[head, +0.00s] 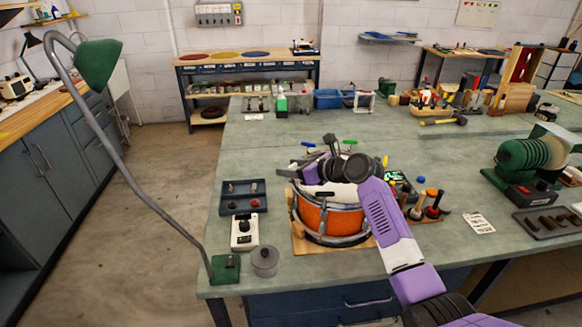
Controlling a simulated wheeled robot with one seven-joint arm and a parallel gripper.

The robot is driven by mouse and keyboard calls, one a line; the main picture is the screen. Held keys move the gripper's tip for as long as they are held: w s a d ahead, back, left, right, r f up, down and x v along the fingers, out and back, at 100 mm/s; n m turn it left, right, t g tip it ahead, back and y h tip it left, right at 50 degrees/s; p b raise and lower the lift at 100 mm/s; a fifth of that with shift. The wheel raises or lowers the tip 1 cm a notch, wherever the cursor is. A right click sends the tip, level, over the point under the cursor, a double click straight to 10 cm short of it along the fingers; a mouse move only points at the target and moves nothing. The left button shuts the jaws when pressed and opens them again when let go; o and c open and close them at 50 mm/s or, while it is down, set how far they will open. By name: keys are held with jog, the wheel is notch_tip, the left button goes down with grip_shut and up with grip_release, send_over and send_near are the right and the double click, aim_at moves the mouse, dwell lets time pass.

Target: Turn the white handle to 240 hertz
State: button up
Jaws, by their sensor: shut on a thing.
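An orange snare drum (327,216) with a pale head and a metal rim sits on a wooden board (306,246) near the bench's front edge. My gripper (291,173) reaches over the drum from the right, with its dark fingers low at the left side of the rim. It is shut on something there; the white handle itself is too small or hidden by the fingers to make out. A blue handle (308,144) and a green handle (350,142) show behind my wrist. A small white box with a black dial (244,232) stands left of the drum; its reading is not legible.
A dark tray (243,196) with small parts and a grey lidded pot (265,261) stand left of the drum. A green lamp (98,65) arches at the left. Mallets (432,204) stand right of my forearm. The bench behind the drum is mostly clear.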

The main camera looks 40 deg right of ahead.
jog(key=shift+r+y, duration=0.15)
jog(key=shift+y, duration=0.15)
jog(key=shift+n+y+p, duration=0.5)
jog(key=shift+n+p, duration=0.2)
jog(key=shift+p, duration=0.15)
jog(key=n+g+y, duration=0.1)
jog(key=n+y, duration=0.1)
jog(key=shift+y, duration=0.3)
jog(key=n+y+b, duration=0.1)
jog(key=n+g+y+b, duration=0.1)
jog(key=shift+f+b, duration=0.3)
jog(key=n+g+y+b, duration=0.1)
jog(key=n+b, duration=0.1)
jog(key=b, duration=0.1)
jog(key=shift+r+g+y, duration=0.1)
jog(key=shift+g+y, duration=0.2)
jog(key=shift+g, duration=0.1)
jog(key=o, duration=1.4)
jog(key=shift+c, duration=0.2)
jog(key=shift+r, duration=0.1)
